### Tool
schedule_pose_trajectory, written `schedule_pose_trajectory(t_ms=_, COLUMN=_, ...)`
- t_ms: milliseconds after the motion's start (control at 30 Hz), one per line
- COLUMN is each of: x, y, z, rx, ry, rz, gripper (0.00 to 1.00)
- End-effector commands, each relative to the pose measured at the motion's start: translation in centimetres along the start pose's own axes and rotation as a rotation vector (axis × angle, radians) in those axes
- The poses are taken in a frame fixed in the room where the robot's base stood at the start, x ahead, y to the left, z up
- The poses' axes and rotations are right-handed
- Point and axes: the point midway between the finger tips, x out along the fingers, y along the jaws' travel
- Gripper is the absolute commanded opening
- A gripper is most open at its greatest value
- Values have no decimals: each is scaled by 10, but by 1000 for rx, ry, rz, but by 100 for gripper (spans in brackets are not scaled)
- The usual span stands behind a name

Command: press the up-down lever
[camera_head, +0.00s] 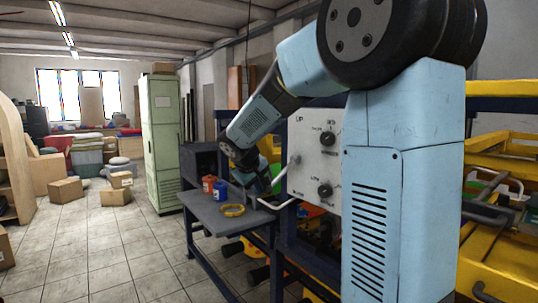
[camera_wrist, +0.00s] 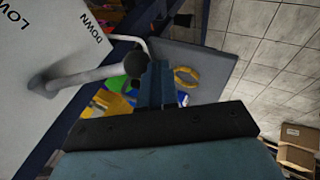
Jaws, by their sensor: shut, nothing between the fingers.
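The control panel (camera_head: 313,160) is a pale upright plate with "UP" lettered at its top left. The up-down lever (camera_head: 293,160) is a grey rod sticking out of the panel's left side. In the wrist view the lever (camera_wrist: 80,77) runs from the panel to a black knob (camera_wrist: 138,62), close to the "DOWN" lettering. My gripper (camera_head: 268,190) is shut and empty, left of the panel and just above the workbench. In the wrist view my gripper (camera_wrist: 160,82) is right beside the knob. I cannot tell whether they touch.
A grey workbench (camera_head: 217,215) holds a red cup (camera_head: 208,184), a blue cup (camera_head: 220,190) and a yellow ring (camera_head: 232,210). A thin white bent rod (camera_head: 278,205) is below the lever. Two dark dials are on the panel. The tiled floor at left is open, with boxes farther back.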

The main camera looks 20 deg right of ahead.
Motion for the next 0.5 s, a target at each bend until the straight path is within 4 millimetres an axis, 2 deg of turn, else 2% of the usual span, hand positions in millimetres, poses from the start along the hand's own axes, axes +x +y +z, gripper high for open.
schedule_pose_trajectory(t_ms=167, x=-25, y=-12, z=-11, rx=0, ry=6, rz=0, gripper=0)
schedule_pose_trajectory(t_ms=500, x=-82, y=-47, z=-7, rx=-2, ry=6, rz=-1, gripper=0)
